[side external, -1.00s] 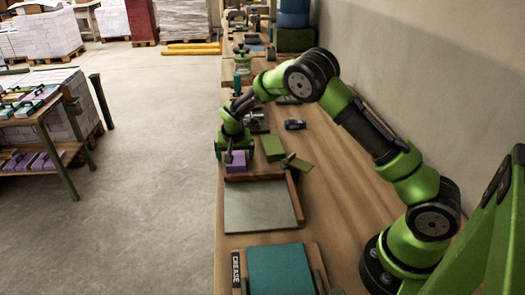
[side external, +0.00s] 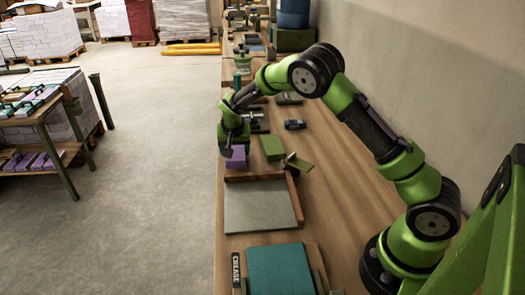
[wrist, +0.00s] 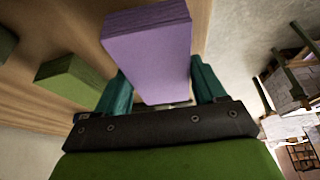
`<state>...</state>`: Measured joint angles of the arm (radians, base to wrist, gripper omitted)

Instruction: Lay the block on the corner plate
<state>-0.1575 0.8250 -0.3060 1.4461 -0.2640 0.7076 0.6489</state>
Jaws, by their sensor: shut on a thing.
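The purple block (side external: 236,158) is between the fingers of my gripper (side external: 234,150). It also shows large in the wrist view (wrist: 148,50), with a teal finger on each side of it. My gripper is shut on it near the bench's left edge. The corner plate (side external: 260,208) is a grey sheet with wooden rails along its far and right sides. The block is just beyond the far rail, not over the grey sheet. Whether it clears the bench is hard to tell.
A green block (side external: 272,147) stands right of my gripper, with an olive-green tilted piece (side external: 299,162) at the plate's far right corner. A teal pad (side external: 280,270) lies on a board nearer the camera. A small dark object (side external: 295,125) lies farther back. The grey sheet is bare.

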